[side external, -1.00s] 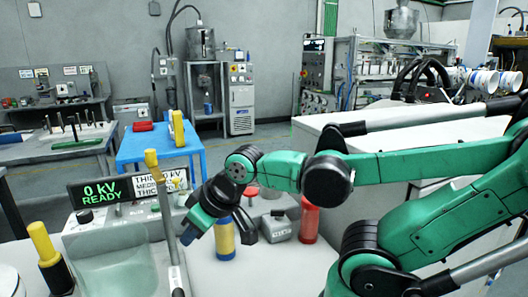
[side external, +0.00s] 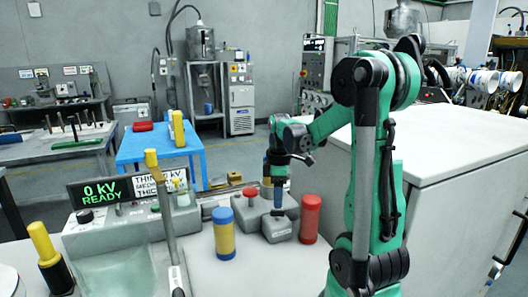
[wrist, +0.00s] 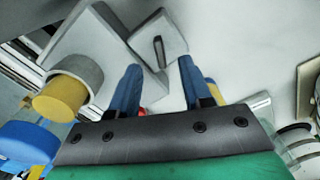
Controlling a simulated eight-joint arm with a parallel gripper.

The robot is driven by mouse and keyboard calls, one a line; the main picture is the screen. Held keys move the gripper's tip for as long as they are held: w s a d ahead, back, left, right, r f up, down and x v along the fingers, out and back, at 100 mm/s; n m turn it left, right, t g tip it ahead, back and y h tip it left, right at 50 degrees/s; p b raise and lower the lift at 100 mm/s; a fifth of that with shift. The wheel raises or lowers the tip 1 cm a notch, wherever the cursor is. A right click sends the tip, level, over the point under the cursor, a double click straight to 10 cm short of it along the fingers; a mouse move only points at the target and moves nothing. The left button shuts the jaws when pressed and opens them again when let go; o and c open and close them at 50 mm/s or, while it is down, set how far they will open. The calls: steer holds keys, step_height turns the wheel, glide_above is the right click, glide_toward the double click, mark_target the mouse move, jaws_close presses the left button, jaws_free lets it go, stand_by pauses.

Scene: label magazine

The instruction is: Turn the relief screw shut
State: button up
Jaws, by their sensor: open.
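My gripper (side external: 278,208) points straight down over a small grey block (side external: 277,231) on the white bench. In the wrist view my gripper (wrist: 157,75) has its two blue fingers spread, with nothing held between them. A grey block with a dark slot or bar on its face (wrist: 158,52) shows beyond and between the fingertips. Beside the block in the side view stands a red mushroom knob (side external: 251,192) on a grey base. I cannot tell which part is the relief screw or how far it is turned.
A yellow-and-blue cylinder (side external: 224,234) and a red cylinder (side external: 310,219) flank the block closely. Bare bench lies in front.

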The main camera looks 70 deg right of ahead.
mark_target(277, 213)
steer(key=shift+f, duration=1.75)
jaws_close()
